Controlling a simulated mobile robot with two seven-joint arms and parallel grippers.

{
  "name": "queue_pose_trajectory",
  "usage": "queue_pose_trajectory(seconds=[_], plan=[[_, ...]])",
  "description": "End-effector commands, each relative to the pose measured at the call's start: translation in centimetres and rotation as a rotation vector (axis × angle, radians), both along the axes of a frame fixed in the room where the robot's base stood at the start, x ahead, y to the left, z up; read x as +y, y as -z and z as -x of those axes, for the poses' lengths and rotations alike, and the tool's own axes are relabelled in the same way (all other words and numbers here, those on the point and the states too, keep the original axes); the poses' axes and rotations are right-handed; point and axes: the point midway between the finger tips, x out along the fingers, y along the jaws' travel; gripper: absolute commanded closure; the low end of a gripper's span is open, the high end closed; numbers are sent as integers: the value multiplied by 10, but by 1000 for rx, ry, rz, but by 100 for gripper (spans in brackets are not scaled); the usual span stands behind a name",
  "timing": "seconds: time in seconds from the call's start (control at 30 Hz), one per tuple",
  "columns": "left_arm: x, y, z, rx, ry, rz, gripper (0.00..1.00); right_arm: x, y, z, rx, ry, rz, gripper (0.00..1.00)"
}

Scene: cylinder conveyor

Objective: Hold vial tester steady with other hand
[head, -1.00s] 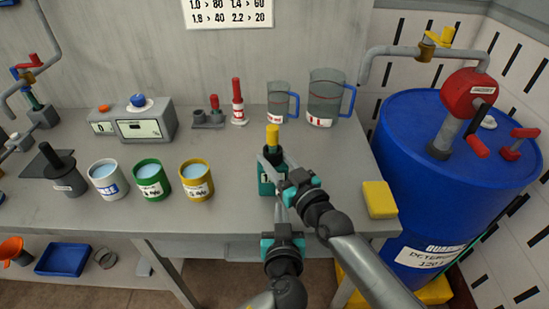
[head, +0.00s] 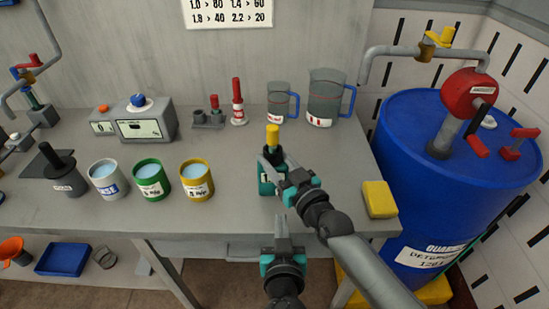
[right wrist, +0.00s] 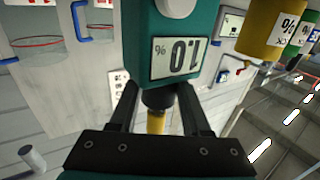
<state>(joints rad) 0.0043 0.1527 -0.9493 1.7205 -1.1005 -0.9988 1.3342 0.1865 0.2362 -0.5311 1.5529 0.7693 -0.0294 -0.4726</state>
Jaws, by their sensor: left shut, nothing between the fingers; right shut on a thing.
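The vial tester has a teal body (head: 264,181), a black neck and a yellow top (head: 272,136). It is upright at the right part of the bench in the head view. My right gripper (head: 275,163) is shut on its black neck. My left gripper (head: 282,222) is shut and empty, below the tester in the picture, near the bench's front edge and apart from the tester.
White, green and yellow cups (head: 196,180) of liquid stand left of the tester. Two clear jugs (head: 326,100) stand behind it. A yellow block (head: 379,199) lies on the bench's right corner. A blue drum (head: 440,190) stands beyond.

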Motion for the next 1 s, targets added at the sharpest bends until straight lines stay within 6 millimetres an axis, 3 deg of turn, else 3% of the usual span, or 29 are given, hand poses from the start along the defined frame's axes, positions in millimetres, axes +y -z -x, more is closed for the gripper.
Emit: queue_pose_trajectory(seconds=[0.1,0.13,0.4,0.77,1.0], plan=[[0,0,0,0,0,0,100,0,1,0,2,-1,0,100],[0,0,0,0,0,0,100,0,1,0,2,-1,0,49],[0,0,0,0,0,0,100,0,1,0,1,0,0,19],[0,0,0,0,0,0,100,-2,1,4,1,0,0,18],[0,0,0,0,0,0,100,-18,2,31,3,0,3,18]])
